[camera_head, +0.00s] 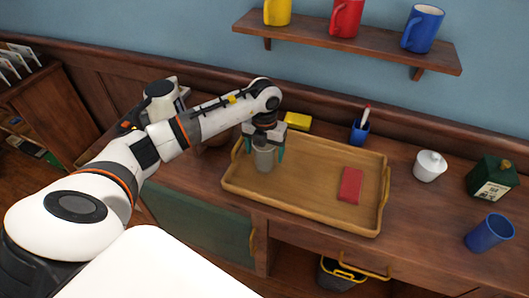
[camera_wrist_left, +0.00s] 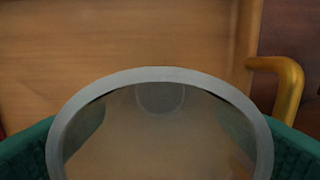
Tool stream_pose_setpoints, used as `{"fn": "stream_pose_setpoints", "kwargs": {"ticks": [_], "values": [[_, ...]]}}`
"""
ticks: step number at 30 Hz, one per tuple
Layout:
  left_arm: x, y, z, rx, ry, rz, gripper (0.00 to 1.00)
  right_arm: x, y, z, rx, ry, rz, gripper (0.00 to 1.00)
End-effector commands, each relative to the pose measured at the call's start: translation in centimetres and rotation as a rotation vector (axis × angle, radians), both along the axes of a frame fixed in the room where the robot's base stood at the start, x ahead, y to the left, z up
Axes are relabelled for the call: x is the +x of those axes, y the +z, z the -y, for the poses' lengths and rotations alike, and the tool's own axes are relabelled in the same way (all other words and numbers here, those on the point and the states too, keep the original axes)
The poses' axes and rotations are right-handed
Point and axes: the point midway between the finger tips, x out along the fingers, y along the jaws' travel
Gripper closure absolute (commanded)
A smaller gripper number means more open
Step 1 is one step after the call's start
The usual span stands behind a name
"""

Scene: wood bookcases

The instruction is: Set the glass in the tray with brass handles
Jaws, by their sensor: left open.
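The grey see-through glass (camera_head: 264,160) stands upright in the left end of the wooden tray with brass handles (camera_head: 310,205). In the left wrist view the glass's round rim (camera_wrist_left: 160,74) fills the lower middle, with the tray floor (camera_wrist_left: 120,40) behind it and a brass handle (camera_wrist_left: 288,88) at the right. My left gripper (camera_head: 266,152) is open, its teal fingers on either side of the glass. Whether the fingers touch the glass I cannot tell. My right gripper is in neither view.
A red block (camera_head: 350,186) lies in the tray's right half. Behind the tray are a yellow block (camera_head: 297,121) and a blue pen cup (camera_head: 359,133).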

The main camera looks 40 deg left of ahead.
Motion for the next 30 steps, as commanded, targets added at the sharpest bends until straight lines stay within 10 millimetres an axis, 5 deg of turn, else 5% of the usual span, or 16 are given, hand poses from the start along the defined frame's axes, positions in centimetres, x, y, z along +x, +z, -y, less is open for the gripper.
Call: {"fn": "stream_pose_setpoints", "kwargs": {"ticks": [15, 30], "values": [[0.1, 9.8, 0.0, 0.0, -0.001, 0.004, 0.2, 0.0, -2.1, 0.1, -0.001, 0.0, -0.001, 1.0], [0.0, 10.9, 0.0, 0.0, 0.0, 0.001, 0.2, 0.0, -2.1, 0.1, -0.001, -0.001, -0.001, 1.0]]}}
